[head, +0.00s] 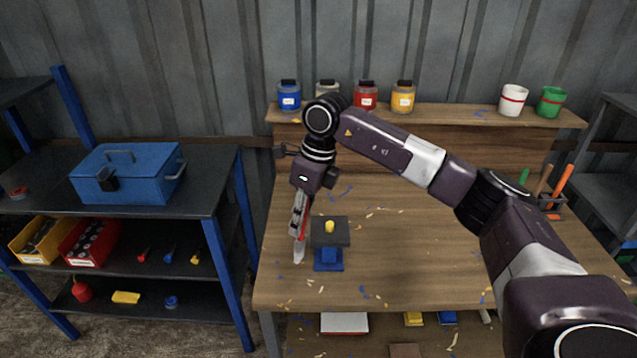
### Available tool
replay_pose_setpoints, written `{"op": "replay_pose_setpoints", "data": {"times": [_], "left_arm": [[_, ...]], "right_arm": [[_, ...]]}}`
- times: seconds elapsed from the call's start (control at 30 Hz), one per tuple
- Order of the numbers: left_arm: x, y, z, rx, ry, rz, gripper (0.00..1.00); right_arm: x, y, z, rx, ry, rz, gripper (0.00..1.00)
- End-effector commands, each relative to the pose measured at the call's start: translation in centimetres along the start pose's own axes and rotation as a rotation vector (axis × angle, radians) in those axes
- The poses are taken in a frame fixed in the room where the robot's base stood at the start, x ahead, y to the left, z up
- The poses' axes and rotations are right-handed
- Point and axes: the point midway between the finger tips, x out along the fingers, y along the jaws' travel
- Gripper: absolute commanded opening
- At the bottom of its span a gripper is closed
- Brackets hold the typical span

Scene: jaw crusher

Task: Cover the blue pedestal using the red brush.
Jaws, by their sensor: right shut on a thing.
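The blue pedestal (328,262) stands on the wooden workbench, left of its middle. A dark square plate (331,236) shows above the blue base, with a small yellow piece (330,227) on top. My right gripper (298,232) points down just left of the pedestal, low over the bench. It is shut on a slim red thing, which looks like the red brush (304,222); the fingers hide most of it. I cannot tell whether its lower end touches the bench. My left gripper is not in view.
Several paint jars (403,97), a white cup (513,100) and a green cup (551,102) stand on the back shelf. A tool holder (551,207) is at the bench's right. A blue toolbox (128,172) sits on the left rack. The bench's middle is clear apart from scattered chips.

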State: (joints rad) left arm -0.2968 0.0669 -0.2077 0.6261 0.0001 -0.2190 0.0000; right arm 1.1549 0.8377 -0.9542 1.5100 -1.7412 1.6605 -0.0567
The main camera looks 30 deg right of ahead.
Motion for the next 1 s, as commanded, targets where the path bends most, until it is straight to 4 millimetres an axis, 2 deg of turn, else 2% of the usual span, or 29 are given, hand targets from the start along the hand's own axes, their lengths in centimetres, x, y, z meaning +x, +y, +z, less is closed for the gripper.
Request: {"op": "replay_pose_setpoints", "data": {"times": [0.1, 0.3, 0.5, 0.77, 1.0], "left_arm": [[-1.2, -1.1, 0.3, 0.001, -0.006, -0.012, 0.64], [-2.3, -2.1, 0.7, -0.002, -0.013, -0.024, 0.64], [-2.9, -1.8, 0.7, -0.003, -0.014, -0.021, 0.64], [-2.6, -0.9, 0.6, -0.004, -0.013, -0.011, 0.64], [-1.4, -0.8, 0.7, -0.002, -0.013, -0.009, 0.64]], "right_arm": [[-1.1, -2.7, 0.4, 0.307, -0.047, -0.046, 0.00], [-2.0, -6.8, 0.6, 0.764, -0.125, -0.120, 0.00], [-2.6, -9.4, 0.4, 1.055, -0.180, -0.172, 0.00], [-2.2, -10.3, 0.2, 1.157, -0.199, -0.190, 0.00], [-0.4, -10.5, -0.2, 1.154, -0.199, -0.190, 0.00]]}}
